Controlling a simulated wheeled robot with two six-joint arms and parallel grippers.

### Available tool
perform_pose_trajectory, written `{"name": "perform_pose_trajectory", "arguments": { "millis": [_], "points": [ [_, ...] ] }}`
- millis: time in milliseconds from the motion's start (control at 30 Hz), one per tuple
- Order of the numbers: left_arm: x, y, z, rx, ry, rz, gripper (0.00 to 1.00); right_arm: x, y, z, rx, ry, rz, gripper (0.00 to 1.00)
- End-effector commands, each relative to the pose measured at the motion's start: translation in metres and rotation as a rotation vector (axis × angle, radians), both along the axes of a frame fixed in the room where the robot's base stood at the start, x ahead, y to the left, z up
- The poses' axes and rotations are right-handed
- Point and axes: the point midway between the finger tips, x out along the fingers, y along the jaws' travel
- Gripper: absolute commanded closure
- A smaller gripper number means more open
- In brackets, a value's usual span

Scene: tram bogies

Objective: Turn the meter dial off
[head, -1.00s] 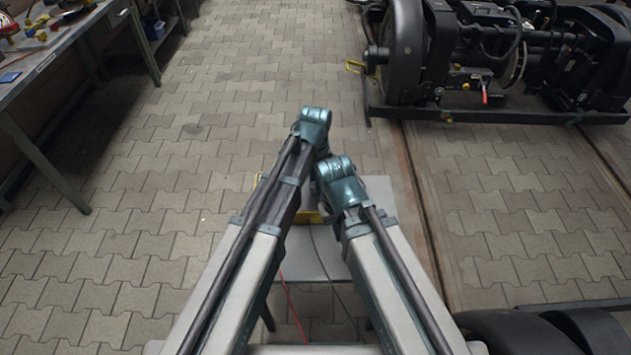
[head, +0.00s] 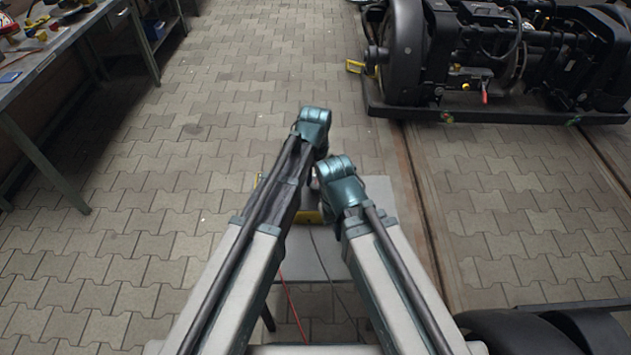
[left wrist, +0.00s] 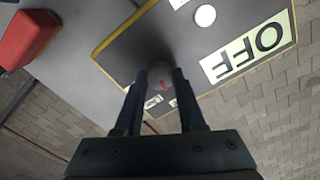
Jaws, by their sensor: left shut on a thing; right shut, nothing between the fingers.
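The meter has a dark grey face with a yellow edge and a pale OFF label (left wrist: 250,48) in the left wrist view. My left gripper (left wrist: 160,88) is shut on the grey round dial (left wrist: 160,76), which has a small red mark. The fingers stand on both sides of it and hide part of it. In the head view the yellow-edged meter (head: 309,216) lies mostly hidden under my arms. The wrist of my right arm shows close beside it on the right, but its fingers are hidden.
The meter is on a small grey stand (head: 382,190). A red block (left wrist: 28,38) is near it in the left wrist view. A workbench (head: 60,50) with tools stands at the left, a black bogie (head: 410,60) at the upper right. Paved floor between is clear.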

Motion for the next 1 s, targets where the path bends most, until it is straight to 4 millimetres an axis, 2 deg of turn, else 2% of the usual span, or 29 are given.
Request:
{"name": "perform_pose_trajectory", "arguments": {
  "millis": [333,867,900,1000],
  "points": [
    [0.0,0.0001,-0.0001,0.0,0.0,0.131,1.0,0.0,0.0,-0.0001,0.0,0.0,0.0,1.0],
    [0.0,0.0001,-0.0001,0.0,0.0,0.154,1.0,0.0,0.0,-0.0001,0.0,0.0,0.0,1.0],
    [0.0,0.0001,-0.0001,0.0,0.0,0.154,0.57,0.0,0.0,-0.0001,0.0,0.0,0.0,1.0],
    [0.0,0.0001,-0.0001,0.0,0.0,0.153,0.39,0.0,0.0,-0.0001,0.0,0.0,0.0,1.0]
  ]
}}
